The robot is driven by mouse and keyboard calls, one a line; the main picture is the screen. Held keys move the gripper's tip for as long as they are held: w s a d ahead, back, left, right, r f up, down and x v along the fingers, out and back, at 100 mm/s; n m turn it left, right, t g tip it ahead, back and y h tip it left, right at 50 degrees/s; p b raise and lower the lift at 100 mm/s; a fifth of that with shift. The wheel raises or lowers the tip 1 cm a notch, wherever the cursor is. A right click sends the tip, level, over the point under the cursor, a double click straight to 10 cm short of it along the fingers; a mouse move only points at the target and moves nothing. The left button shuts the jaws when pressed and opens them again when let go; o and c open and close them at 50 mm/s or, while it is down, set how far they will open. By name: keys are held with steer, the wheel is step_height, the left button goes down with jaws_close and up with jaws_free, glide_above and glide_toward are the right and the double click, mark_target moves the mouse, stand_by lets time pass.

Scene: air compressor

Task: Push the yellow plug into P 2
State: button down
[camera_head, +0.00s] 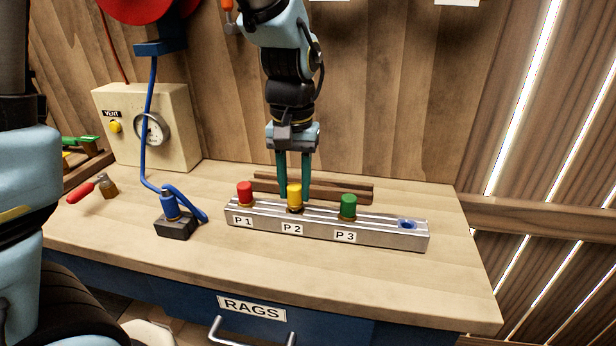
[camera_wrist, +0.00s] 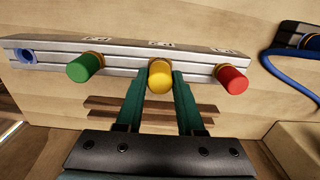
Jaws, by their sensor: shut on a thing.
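The yellow plug (camera_head: 294,195) stands upright at the P 2 port of the metal manifold (camera_head: 385,235), above the P 2 label (camera_head: 292,228). My gripper (camera_head: 294,192) comes down from above with its two green fingers shut on the yellow plug. In the wrist view the yellow plug (camera_wrist: 160,77) sits between the fingertips (camera_wrist: 158,80), in line with the manifold (camera_wrist: 120,58). A dark gap or ring shows under the plug in the head view. How deep the plug sits is hard to tell.
The red plug (camera_head: 245,193) stands at P 1 and the green plug (camera_head: 348,206) at P 3. A blue-ringed port (camera_head: 407,224) is open at the right end. Wooden strips (camera_head: 340,192) lie behind. A blue hose fitting (camera_head: 170,207) stands left on a dark block (camera_head: 176,228).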

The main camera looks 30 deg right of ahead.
steer(key=shift+f, duration=0.45)
steer(key=shift+c, duration=2.2)
jaws_free()
steer(key=shift+o, duration=1.2)
step_height(320, 180, up, 5)
steer(key=p, duration=0.4)
steer(key=shift+r, duration=0.1)
step_height(320, 180, up, 10)
steer(key=b, duration=0.1)
steer(key=shift+r, duration=0.2)
